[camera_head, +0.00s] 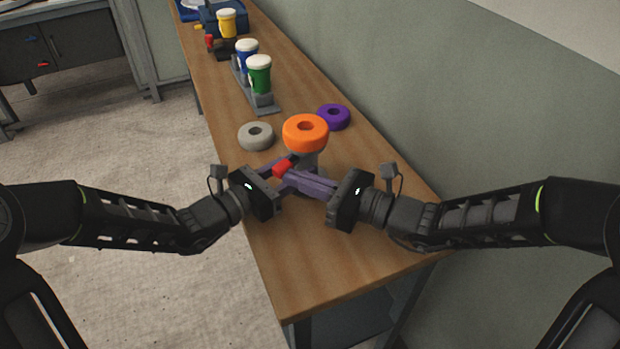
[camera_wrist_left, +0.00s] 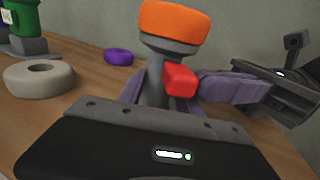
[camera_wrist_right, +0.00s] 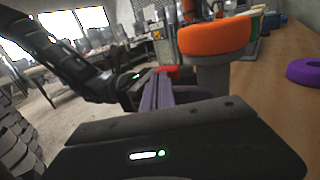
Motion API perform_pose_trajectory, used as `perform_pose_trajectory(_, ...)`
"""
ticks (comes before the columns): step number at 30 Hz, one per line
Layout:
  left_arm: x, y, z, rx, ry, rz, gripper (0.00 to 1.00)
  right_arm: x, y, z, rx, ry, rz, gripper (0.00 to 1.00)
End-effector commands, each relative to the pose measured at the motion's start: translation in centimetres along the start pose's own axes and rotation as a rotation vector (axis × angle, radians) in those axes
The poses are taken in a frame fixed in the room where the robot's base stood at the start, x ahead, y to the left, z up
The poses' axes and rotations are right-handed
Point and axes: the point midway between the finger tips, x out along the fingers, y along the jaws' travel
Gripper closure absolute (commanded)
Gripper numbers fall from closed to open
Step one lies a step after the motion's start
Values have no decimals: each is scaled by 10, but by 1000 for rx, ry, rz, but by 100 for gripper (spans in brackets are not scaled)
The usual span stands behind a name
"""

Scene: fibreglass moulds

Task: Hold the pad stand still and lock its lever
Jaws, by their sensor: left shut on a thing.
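The pad stand (camera_head: 310,160) is upright on the wooden bench, a grey post carrying an orange ring pad (camera_head: 305,131). Its red lever (camera_head: 283,168) juts out from the post and also shows in the left wrist view (camera_wrist_left: 179,80). My left gripper (camera_head: 296,162) is shut on the stand's grey post below the pad, one purple finger on each side; the grip itself is partly hidden by the lever. My right gripper (camera_head: 290,178) has its purple fingers together, with their tips against or very close to the red lever.
A grey ring pad (camera_head: 256,136) and a purple ring pad (camera_head: 333,116) lie behind the stand.

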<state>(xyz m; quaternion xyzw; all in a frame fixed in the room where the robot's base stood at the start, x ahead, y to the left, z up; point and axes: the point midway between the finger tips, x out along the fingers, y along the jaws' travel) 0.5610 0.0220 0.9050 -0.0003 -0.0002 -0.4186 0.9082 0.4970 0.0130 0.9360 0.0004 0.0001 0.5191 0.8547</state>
Motion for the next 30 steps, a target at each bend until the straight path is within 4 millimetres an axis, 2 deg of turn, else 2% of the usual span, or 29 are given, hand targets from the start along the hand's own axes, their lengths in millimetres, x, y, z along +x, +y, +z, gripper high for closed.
perform_pose_trajectory(12, 0, 0, 0, 0, 0, 0, 100, 28, 5, 0, -1, 0, 0, 100)
perform_pose_trajectory(18, 0, 0, 0, 0, 0, 0, 100, 28, 4, 0, -1, 0, -2, 100)
perform_pose_trajectory(25, 0, 0, 0, 0, 0, 0, 100, 19, 3, 0, -2, 0, -5, 100)
perform_pose_trajectory(30, 0, 0, 0, 0, 0, 0, 100, -6, 3, 0, -2, 1, -7, 100)
